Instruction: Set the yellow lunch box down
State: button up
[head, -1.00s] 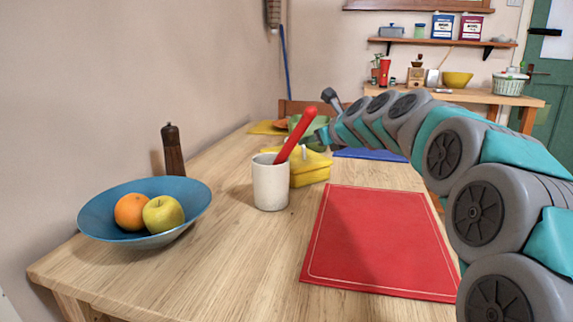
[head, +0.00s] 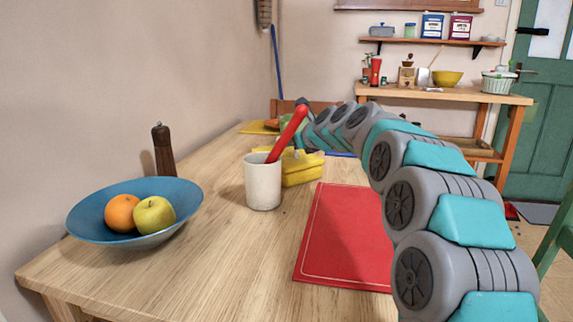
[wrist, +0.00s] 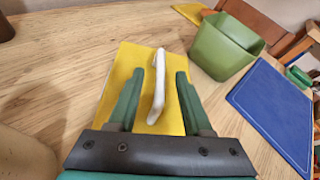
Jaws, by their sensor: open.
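The yellow lunch box (head: 303,172) stands on the wooden table, behind and to the right of the white cup. Its lower edge appears to rest on the tabletop. In the wrist view the lunch box (wrist: 128,68) lies below my gripper (wrist: 160,74). Its white handle (wrist: 159,85) is between my two green fingers, with a gap on each side. My gripper is open. In the head view the fingers are largely hidden by the red utensil and my arm.
A white cup (head: 263,186) holds a red utensil (head: 290,132) close to the lunch box. A red mat (head: 340,235) lies in front. A green bin (wrist: 222,48) and a blue mat (wrist: 275,110) lie right of the box. A blue fruit bowl (head: 90,214) stands left.

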jog(key=shift+c, duration=0.4)
grip_shut()
dwell(0.9)
